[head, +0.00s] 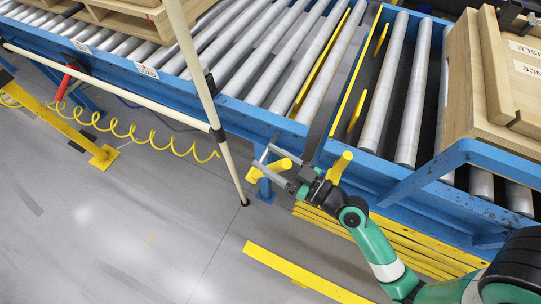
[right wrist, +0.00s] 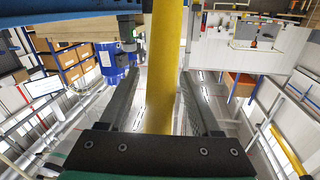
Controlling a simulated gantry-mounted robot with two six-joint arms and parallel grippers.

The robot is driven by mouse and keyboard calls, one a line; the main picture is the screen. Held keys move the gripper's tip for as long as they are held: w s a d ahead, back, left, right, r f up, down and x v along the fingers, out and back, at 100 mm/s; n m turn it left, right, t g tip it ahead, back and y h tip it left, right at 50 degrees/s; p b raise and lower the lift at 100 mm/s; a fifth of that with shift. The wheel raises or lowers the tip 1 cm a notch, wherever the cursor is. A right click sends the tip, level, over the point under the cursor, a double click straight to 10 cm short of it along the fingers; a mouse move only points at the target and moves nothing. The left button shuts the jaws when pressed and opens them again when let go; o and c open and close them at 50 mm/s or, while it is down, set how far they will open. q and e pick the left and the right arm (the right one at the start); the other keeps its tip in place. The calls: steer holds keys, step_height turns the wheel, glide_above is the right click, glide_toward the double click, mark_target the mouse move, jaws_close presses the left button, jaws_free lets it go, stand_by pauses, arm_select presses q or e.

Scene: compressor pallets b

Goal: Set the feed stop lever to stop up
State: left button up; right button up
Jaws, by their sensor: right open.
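A yellow lever handle (head: 256,175) is beside the blue conveyor frame in the head view. My right gripper (head: 270,163) is open, with its fingers on either side of the handle. In the right wrist view, a yellow bar (right wrist: 162,70) runs upright between the two dark fingers of my right gripper (right wrist: 160,95), and gaps show beside it. Another yellow cylinder-like piece (head: 340,165) shows just right of the gripper; I cannot tell whether it belongs to the same lever. My left gripper is out of view.
The roller conveyor (head: 250,45) runs along the top, with yellow strips between rollers. Wooden crates (head: 500,85) stand at the right. A pale pole (head: 190,60) crosses left of the gripper. A coiled yellow hose (head: 140,135) hangs at left. The lower-left floor (head: 100,230) is clear.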

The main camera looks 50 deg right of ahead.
jaws_close()
stand_by(1.4)
